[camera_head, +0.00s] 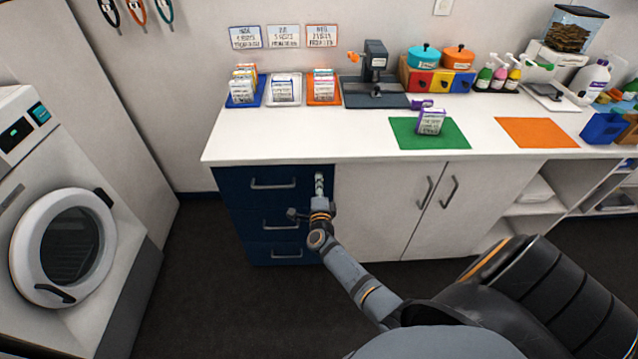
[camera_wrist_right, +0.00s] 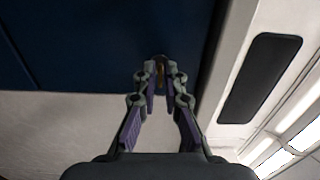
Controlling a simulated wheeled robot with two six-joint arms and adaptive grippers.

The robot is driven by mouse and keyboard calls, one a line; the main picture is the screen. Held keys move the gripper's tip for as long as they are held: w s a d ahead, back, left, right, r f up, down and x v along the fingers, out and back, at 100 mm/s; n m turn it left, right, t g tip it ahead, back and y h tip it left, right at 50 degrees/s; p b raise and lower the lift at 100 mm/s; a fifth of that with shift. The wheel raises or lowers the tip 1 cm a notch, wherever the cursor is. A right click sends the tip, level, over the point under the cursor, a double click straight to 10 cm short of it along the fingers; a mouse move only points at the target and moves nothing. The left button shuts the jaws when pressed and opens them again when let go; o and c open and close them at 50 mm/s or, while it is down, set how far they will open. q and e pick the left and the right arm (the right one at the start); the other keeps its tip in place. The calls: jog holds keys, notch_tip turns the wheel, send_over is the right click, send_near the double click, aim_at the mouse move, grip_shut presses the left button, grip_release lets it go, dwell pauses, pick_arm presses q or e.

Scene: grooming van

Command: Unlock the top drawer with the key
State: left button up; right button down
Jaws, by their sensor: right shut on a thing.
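The dark blue drawer unit stands under the left end of the counter, with its top drawer (camera_head: 262,184) closed. My right gripper (camera_head: 319,180) is at the upper right part of this drawer's front. In the right wrist view my right gripper (camera_wrist_right: 163,88) is shut on a small brass-coloured piece, the key (camera_wrist_right: 160,75), between its fingertips. The key points at a dark round spot on the blue front, which looks like the lock (camera_wrist_right: 160,58). The fingers hide most of the key, and I cannot tell how deep it sits. My left gripper is not in view.
Below are further drawers (camera_head: 282,224) with bar handles. White cabinet doors (camera_head: 398,205) stand just right of my gripper. The white counter (camera_head: 340,140) above holds card stands, a green mat (camera_head: 405,142) and an orange mat (camera_head: 540,133). A washer-like machine (camera_head: 60,240) stands left; the floor between is clear.

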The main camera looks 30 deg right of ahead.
jog(key=c, duration=1.4)
grip_release()
jog(key=shift+c, duration=0.2)
jog(key=v, duration=1.2)
